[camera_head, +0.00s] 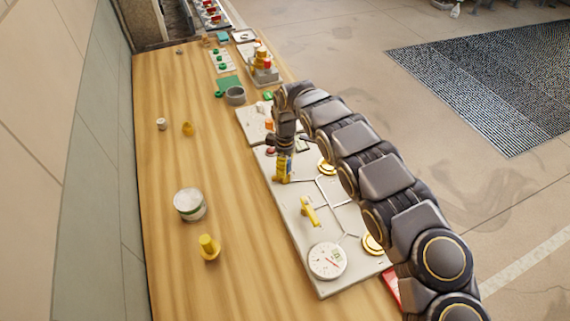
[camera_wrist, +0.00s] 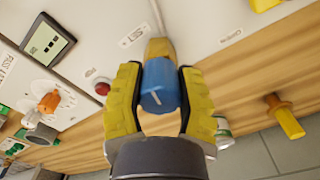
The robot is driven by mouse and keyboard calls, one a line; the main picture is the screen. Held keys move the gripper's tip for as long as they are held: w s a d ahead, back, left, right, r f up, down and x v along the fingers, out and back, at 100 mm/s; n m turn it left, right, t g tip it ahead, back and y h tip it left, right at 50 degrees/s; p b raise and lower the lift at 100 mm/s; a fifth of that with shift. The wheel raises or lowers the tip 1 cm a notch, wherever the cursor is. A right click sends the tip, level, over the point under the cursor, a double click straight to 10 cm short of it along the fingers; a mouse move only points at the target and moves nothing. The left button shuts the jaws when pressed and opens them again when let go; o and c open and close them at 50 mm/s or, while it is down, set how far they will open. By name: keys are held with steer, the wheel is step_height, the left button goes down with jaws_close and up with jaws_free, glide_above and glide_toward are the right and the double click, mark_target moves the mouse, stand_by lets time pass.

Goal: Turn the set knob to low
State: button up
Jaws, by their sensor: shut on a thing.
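The set knob (camera_wrist: 160,88) is blue with a white line on its face and stands on a yellowish base. In the wrist view it sits between the two yellow fingers of my gripper (camera_wrist: 157,74), which is shut on it. A "SET" label (camera_wrist: 132,37) is printed on the panel beside the knob. Another small label (camera_wrist: 230,38) to its right is hard to read. In the head view my gripper (camera_head: 283,168) points down at the light grey panel (camera_head: 292,205), and its fingers hide most of the knob.
On the panel are a yellow handle (camera_head: 310,211), a dial gauge (camera_head: 328,261) and round gold fittings. The wrist view shows a display (camera_wrist: 47,40) and a red button (camera_wrist: 102,87). A can (camera_head: 189,204) and a yellow part (camera_head: 208,246) stand on the wooden bench, left of the panel.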

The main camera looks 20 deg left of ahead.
stand_by(0.3)
steer(key=o, duration=1.1)
step_height(320, 180, up, 12)
stand_by(0.3)
